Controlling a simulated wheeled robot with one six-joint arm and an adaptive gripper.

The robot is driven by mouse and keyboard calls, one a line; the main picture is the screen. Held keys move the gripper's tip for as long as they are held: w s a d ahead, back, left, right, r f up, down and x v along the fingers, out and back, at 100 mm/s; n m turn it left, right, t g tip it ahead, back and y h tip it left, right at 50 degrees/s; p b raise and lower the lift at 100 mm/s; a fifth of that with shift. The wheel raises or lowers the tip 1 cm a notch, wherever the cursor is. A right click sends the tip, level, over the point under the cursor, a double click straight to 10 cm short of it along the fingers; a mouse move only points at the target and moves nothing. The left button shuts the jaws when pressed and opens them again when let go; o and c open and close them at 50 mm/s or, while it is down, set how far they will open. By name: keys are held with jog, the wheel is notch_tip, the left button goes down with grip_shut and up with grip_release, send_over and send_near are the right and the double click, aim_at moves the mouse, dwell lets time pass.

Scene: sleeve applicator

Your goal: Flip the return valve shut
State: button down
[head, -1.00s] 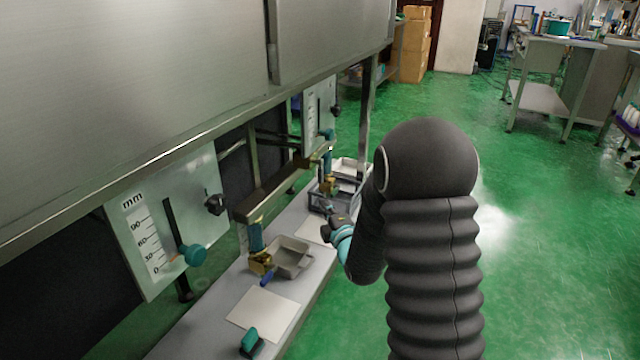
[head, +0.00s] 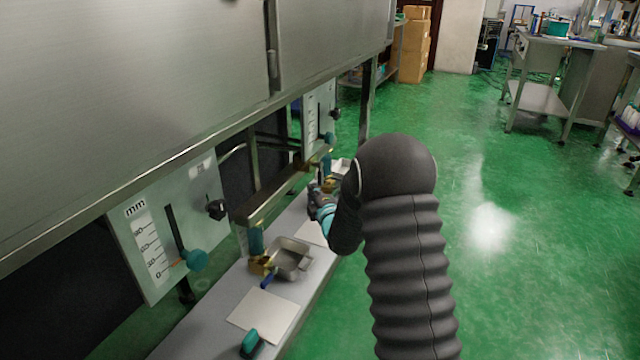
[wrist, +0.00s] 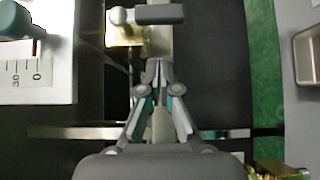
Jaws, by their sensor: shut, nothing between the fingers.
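I see no label naming the return valve. In the wrist view, a dark grey bar handle (wrist: 158,14) lies crosswise just beyond my fingertips, with a brass fitting (wrist: 125,35) beside it; it looks like the dark-handled valve (head: 335,113) by the far scale panel in the head view. My gripper (wrist: 160,66) is shut and empty, with a small gap showing between it and the bar. In the head view, my gripper (head: 314,188) is by the far station, partly hidden by my arm. The nearer panel has a similar dark handle (head: 216,209).
A teal knob (wrist: 15,20) and scale plate (wrist: 30,72) are left of my gripper; a metal tray (wrist: 309,50) is right. Steel cabinets (head: 150,90) overhang.

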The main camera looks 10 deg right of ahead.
aim_at(320, 184)
jog(key=shift+w+d, duration=1.2)
jog(key=shift+w, duration=0.3)
jog(key=shift+f+b, duration=0.25)
jog(key=shift+b, duration=0.3)
